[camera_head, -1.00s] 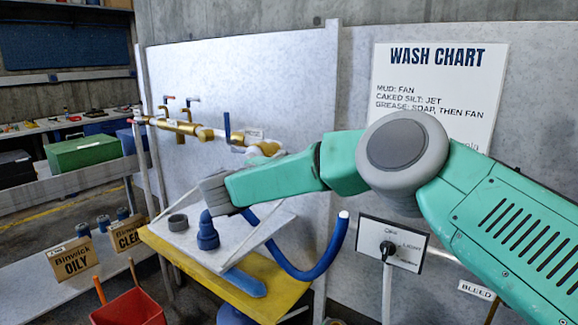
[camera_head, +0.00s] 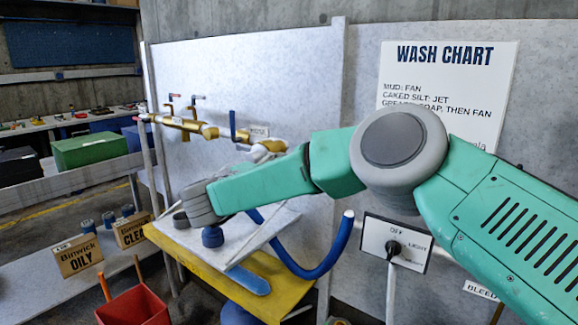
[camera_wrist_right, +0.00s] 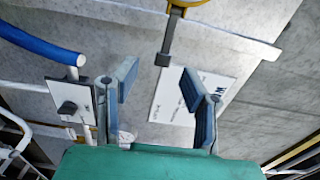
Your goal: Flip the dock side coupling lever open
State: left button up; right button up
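I cannot tell which part is the dock side lever. My right gripper (camera_head: 192,205) is left of and below these fittings in the head view, apart from the blue lever. In the right wrist view its two fingers (camera_wrist_right: 162,88) are spread and empty. A yellow ring with a grey bar (camera_wrist_right: 166,42) hangs beyond them. My left gripper is not in view.
A grey tray with a blue cap (camera_head: 213,237) sits on a yellow stand (camera_head: 283,287) below my gripper. A blue hose (camera_head: 337,247) curves beside it. A switch panel (camera_head: 394,243) is at right, a red bin (camera_head: 134,307) at lower left.

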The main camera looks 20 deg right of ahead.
jog(key=v, duration=0.7)
jog(key=shift+a+f, duration=0.15)
jog(key=shift+a, duration=0.05)
jog(key=shift+w, duration=0.1)
